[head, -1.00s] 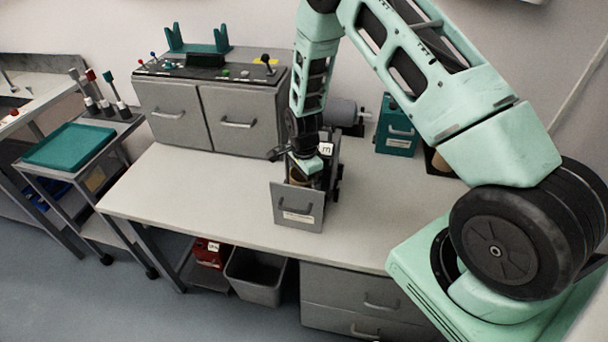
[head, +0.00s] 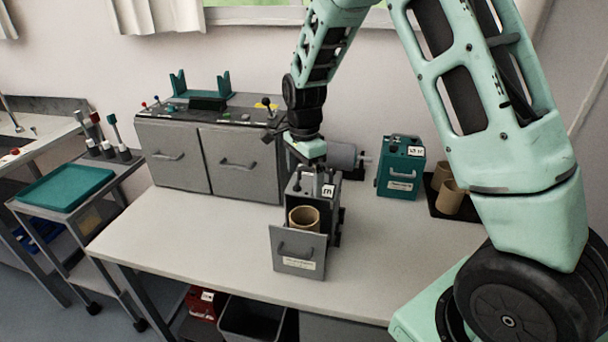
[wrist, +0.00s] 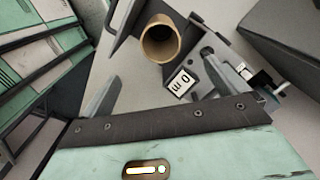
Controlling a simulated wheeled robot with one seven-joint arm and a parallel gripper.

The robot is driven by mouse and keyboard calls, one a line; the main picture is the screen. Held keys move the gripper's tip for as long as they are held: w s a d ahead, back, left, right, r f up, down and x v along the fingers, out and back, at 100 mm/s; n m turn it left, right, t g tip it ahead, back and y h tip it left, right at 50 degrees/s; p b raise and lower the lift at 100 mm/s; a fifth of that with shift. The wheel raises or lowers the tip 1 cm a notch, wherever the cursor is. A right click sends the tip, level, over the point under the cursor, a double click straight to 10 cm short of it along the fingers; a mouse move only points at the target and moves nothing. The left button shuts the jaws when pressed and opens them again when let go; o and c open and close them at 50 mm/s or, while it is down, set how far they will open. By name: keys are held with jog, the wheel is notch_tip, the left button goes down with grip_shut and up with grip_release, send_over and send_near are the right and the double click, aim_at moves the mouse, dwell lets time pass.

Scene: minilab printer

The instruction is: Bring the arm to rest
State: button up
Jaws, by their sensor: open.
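My gripper (head: 314,160) is open and hangs just above a small dark grey machine (head: 327,190) on the bench. In the wrist view its two fingers (wrist: 163,75) stand apart with nothing held between them. The machine's front drawer (head: 297,253) is pulled out, and a brown cylindrical cup (head: 304,218) stands in it, upright and open at the top. The cup also shows in the wrist view (wrist: 160,40), ahead of the fingers and apart from them. My arm bends high over the right side of the bench.
A grey cabinet (head: 215,160) with a control panel stands at the back left. A teal box (head: 400,167) and a dark tray (head: 437,210) with brown cups stand at the right. A trolley with a teal tray (head: 65,188) is at the left. The bench's front left is clear.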

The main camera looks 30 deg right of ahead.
jog(key=shift+r, duration=0.4)
